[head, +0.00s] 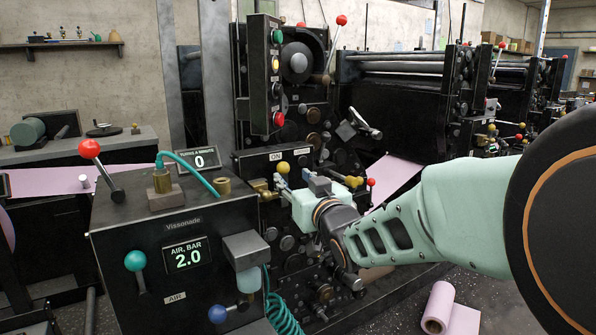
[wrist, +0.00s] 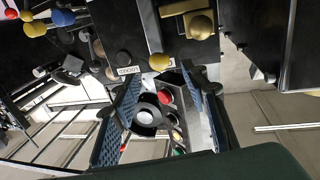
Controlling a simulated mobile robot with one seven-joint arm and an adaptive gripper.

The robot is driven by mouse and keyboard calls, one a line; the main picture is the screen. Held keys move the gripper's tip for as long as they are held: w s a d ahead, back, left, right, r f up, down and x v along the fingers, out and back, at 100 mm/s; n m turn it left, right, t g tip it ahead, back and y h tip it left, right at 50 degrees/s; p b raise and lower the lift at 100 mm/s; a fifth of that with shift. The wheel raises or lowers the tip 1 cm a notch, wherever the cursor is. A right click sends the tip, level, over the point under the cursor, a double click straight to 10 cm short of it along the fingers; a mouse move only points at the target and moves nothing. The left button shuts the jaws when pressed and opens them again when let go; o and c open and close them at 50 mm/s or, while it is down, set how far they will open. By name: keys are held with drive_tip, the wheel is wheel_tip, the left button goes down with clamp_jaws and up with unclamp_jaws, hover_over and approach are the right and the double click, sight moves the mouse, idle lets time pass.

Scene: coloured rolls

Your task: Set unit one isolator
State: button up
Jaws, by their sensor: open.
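A black panel on the press carries an ON label (head: 276,156). Just below it is a small lever with a yellow ball knob (head: 283,168); which control is the isolator I cannot tell for certain. My gripper (head: 290,188) is in front of this panel, close below the yellow knob, and hides part of it. In the wrist view, which looks upside down, the open gripper (wrist: 160,76) has its two blue-padded fingers apart. A yellow ball (wrist: 159,62) shows near the fingertips beside a white label (wrist: 128,71). Nothing is held between the fingers.
A black console (head: 180,235) with a red-knobbed lever (head: 90,149), teal knob (head: 135,260) and a readout of 2.0 stands at left. A button box (head: 266,75) hangs above the panel. A brass fitting (head: 262,188) sits left of my gripper. A pink roll (head: 438,305) lies on the floor.

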sight(285, 170)
drive_tip(key=b+x, duration=0.1)
drive_tip(key=x, duration=0.7)
drive_tip(key=shift+w+a, duration=0.1)
drive_tip(key=shift+w, duration=0.15)
clamp_jaws()
